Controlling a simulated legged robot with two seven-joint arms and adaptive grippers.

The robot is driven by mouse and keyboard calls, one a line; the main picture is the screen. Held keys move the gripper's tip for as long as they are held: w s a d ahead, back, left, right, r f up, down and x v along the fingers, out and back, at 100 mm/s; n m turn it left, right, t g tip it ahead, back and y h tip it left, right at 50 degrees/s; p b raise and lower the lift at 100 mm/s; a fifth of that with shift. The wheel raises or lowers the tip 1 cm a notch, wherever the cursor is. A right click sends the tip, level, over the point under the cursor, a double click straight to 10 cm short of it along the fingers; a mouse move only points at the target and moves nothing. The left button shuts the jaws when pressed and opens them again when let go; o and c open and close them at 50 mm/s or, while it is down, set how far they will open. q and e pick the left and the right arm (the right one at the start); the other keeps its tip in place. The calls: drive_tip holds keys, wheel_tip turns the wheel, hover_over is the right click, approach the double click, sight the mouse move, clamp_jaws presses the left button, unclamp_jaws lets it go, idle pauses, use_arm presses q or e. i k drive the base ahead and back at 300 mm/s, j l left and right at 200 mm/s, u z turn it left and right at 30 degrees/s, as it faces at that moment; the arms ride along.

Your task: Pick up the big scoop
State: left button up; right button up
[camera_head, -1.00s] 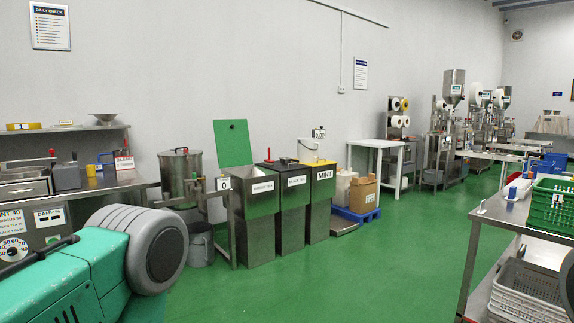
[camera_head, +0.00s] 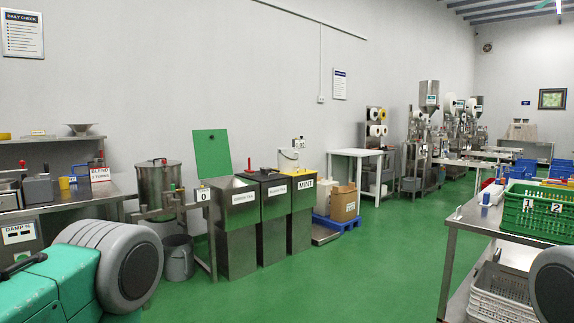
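I cannot make out a big scoop for certain in the head view. Three steel bins stand against the wall: the green tea bin (camera_head: 238,245) with its green lid (camera_head: 212,156) raised, a middle bin (camera_head: 274,235) with a dark lid and a small red upright piece on it, and the mint bin (camera_head: 303,228) with a yellow top. Neither gripper is in view. Only a teal and grey part of my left arm shows at the lower left, and a grey rounded part of mine at the lower right edge.
A steel bench (camera_head: 92,190) runs along the left wall, with a lidded steel drum (camera_head: 160,186) and a bucket (camera_head: 178,260) beside it. A steel table (camera_head: 478,222) with a green crate (camera_head: 515,212) stands at right. The green floor (camera_head: 360,265) between is clear.

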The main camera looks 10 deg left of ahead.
sight(263, 170)
drive_tip(key=i+j+u, duration=0.1)
drive_tip(key=i+u, duration=0.35)
drive_tip(key=i, duration=0.4)
drive_tip(key=i+l+u, duration=0.2)
drive_tip(key=i+u, duration=0.2)
drive_tip(key=i, duration=0.45)
drive_tip(key=i+z, duration=0.2)
drive_tip(key=i, duration=0.3)
drive_tip(key=i+z, duration=0.25)
drive_tip(key=i, duration=0.2)
drive_tip(key=i+j+z, duration=0.2)
drive_tip(key=i, duration=0.3)
drive_tip(key=i+j+z, duration=0.25)
drive_tip(key=i, duration=0.2)
drive_tip(key=i+l+z, duration=0.2)
drive_tip(key=i+z, duration=0.15)
drive_tip(key=i, duration=0.2)
drive_tip(key=i+z, duration=0.3)
drive_tip(key=i, duration=0.3)
drive_tip(key=i+j+z, duration=0.1)
drive_tip(key=i+z, duration=0.25)
drive_tip(key=i, duration=0.2)
drive_tip(key=i+u, duration=0.45)
drive_tip(key=i+l+u, duration=0.25)
drive_tip(key=i+u, duration=0.2)
drive_tip(key=i+l+u, duration=0.3)
drive_tip(key=u, duration=0.2)
